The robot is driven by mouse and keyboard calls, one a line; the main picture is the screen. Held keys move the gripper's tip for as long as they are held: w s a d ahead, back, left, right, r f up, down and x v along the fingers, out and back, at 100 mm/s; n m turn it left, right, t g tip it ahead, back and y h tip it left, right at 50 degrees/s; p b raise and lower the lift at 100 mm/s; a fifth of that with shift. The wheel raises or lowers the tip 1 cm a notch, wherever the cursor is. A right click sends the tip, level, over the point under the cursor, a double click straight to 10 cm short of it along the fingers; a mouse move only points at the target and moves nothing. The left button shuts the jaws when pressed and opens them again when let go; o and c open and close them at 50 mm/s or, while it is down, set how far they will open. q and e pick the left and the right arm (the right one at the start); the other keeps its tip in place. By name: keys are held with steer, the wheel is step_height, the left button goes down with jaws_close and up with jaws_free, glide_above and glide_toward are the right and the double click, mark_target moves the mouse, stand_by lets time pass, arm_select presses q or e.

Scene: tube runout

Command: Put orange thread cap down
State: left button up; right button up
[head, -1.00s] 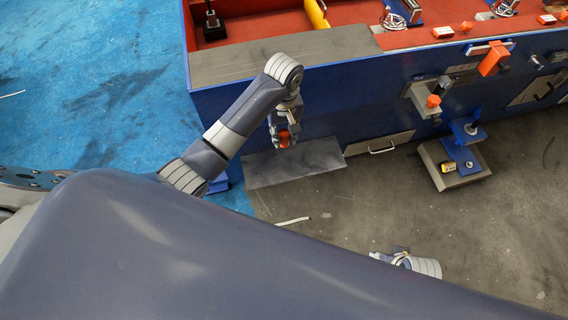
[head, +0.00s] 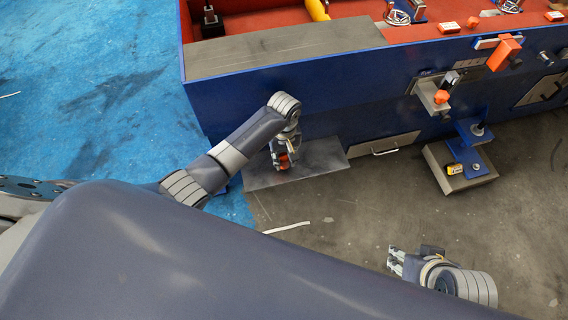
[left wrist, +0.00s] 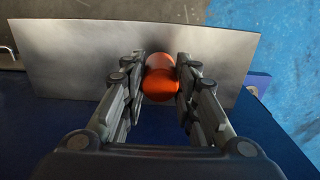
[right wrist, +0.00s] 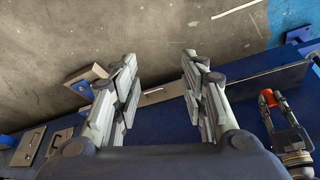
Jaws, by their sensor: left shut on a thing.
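The orange thread cap (left wrist: 160,80) is between the fingers of my left gripper (left wrist: 161,75), which is shut on it. In the head view the cap (head: 283,160) shows as a small orange-red spot at the tip of my left gripper (head: 281,155). The cap is over the grey metal shelf plate (head: 315,164) on the side of the blue bench. I cannot tell whether it touches the plate. My right gripper (right wrist: 160,80) is open and empty, with its fingers well apart. In the head view the right gripper (head: 394,260) is low, over the grey floor.
The blue bench (head: 350,95) with a red top runs along the back. A drawer handle (head: 384,151) is right of the plate. A blue and grey fixture (head: 466,165) juts out further right. A white strip (head: 287,228) lies on the floor.

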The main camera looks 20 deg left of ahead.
mark_target(284, 163)
arm_select(q)
step_height(284, 163, down, 3)
steer(key=shift+f+b, duration=0.1)
steer(key=shift+b, duration=0.35)
arm_select(e)
steer(key=w+a+r+t, duration=0.2)
steer(key=w+t, duration=0.1)
steer(key=w, duration=0.3)
steer(key=shift+w+r+t+y, duration=0.2)
steer(key=shift+w+t+y, duration=0.1)
steer(key=shift+w+y, duration=0.1)
arm_select(q)
steer(key=shift+f, duration=0.1)
arm_select(e)
steer(key=shift+a, duration=0.1)
arm_select(q)
steer(key=shift+f, duration=0.1)
steer(key=o, duration=1)
steer(key=shift+o, duration=0.2)
